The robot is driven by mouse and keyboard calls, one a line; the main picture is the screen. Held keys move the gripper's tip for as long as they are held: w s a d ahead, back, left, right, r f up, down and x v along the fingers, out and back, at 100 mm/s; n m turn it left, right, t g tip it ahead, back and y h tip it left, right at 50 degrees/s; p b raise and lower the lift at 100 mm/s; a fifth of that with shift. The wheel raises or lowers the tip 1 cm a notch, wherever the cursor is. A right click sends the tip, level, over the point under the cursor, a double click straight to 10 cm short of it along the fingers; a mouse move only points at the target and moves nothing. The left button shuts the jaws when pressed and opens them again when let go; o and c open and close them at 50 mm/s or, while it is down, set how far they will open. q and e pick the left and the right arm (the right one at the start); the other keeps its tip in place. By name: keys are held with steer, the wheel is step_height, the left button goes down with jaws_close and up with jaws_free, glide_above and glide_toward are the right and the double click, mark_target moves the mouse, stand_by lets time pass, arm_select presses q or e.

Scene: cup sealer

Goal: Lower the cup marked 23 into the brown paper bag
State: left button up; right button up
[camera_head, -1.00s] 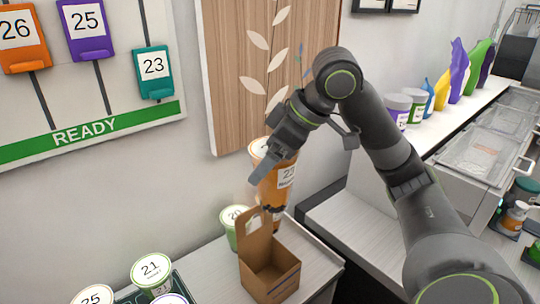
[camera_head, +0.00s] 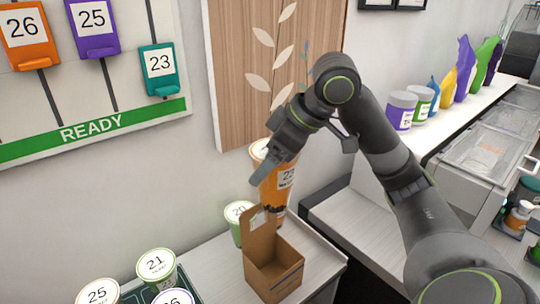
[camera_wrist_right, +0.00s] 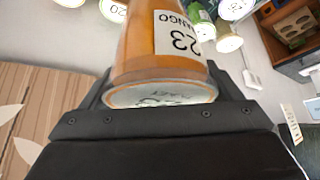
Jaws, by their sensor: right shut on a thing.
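The orange cup marked 23 (camera_head: 270,192) has a white lid and hangs roughly upright in my right gripper (camera_head: 272,170), which is shut on it. In the right wrist view the cup (camera_wrist_right: 160,45) sits between the two fingers, its 23 mango label showing. The brown paper bag (camera_head: 272,277) stands open on the counter, with a tall back panel and a handle hole. The cup is above and behind the bag's open top, and its lower end shows just behind the back panel. My left gripper is not in view.
A green cup marked 20 (camera_head: 237,222) stands close left of the bag. Cups marked 21 (camera_head: 157,265) and 25 (camera_head: 98,292) stand farther left. The wall with a wooden panel (camera_head: 235,85) is close behind. The counter right of the bag is bare.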

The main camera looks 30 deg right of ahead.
step_height(320, 180, down, 24)
steer(key=b, duration=1.2)
steer(key=shift+r, duration=0.2)
stand_by(2.6)
steer(key=shift+f+b, duration=0.55)
steer(key=shift+f, duration=0.4)
stand_by(0.9)
steer(key=o, duration=1.2)
steer(key=shift+d+r, duration=0.1)
